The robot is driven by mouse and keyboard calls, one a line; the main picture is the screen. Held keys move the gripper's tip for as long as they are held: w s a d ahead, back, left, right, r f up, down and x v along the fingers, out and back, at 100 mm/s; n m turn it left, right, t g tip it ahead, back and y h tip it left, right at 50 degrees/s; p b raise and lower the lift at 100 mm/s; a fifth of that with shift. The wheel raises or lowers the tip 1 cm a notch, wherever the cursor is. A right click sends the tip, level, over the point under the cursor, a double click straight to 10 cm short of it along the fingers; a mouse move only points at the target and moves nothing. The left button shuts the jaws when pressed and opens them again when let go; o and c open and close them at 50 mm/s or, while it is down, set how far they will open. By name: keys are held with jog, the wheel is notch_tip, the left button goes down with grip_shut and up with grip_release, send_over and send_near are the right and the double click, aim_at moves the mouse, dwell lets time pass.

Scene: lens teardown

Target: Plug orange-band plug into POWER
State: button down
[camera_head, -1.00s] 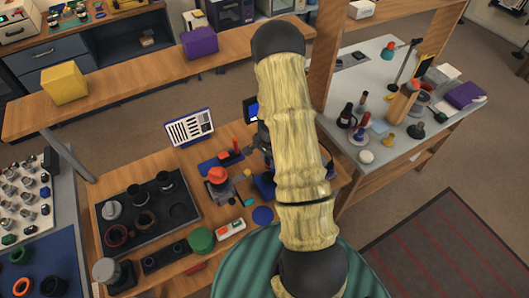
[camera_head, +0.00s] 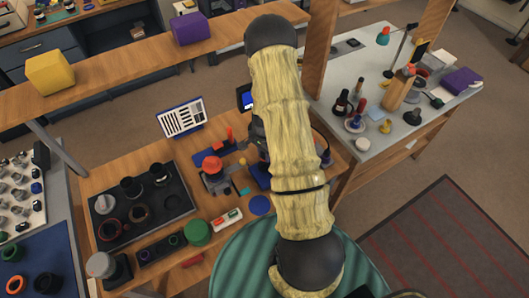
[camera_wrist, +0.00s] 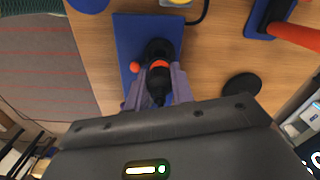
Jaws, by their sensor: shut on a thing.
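In the wrist view, my gripper (camera_wrist: 158,92) has its two greyish-purple fingers closed around a black plug with an orange band (camera_wrist: 159,64). The plug is over a blue plate (camera_wrist: 128,38) on the wooden bench; I cannot tell whether it touches anything beneath. A small orange ball-shaped part (camera_wrist: 134,67) shows just left of the plug. In the head view, my own arm hides the gripper and plug, and part of the blue plate (camera_head: 256,172) shows beside it. I cannot make out a POWER label or socket.
In the wrist view, a black disc (camera_wrist: 242,86) lies to the right, and a red handle (camera_wrist: 296,35) is at the upper right. A black cable (camera_wrist: 202,14) curves near the top. In the head view, a red-topped device (camera_head: 213,167) and a black parts tray (camera_head: 140,208) stand left of my arm.

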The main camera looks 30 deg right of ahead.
jog(key=shift+f+b, duration=0.7)
jog(key=shift+f, duration=0.45)
dwell(0.8)
jog(key=shift+f+b, duration=0.5)
jog(key=shift+b, duration=0.05)
dwell(0.5)
jog(key=shift+s+f, duration=0.1)
jog(key=shift+s, duration=0.05)
jog(key=shift+f+b, duration=0.35)
dwell(0.8)
jog(key=c, duration=1.1)
grip_release()
jog(key=shift+r, duration=0.1)
notch_tip(320, 180, up, 17)
jog(key=b, duration=0.2)
jog(key=shift+r+b, duration=0.15)
jog(key=shift+b, duration=0.2)
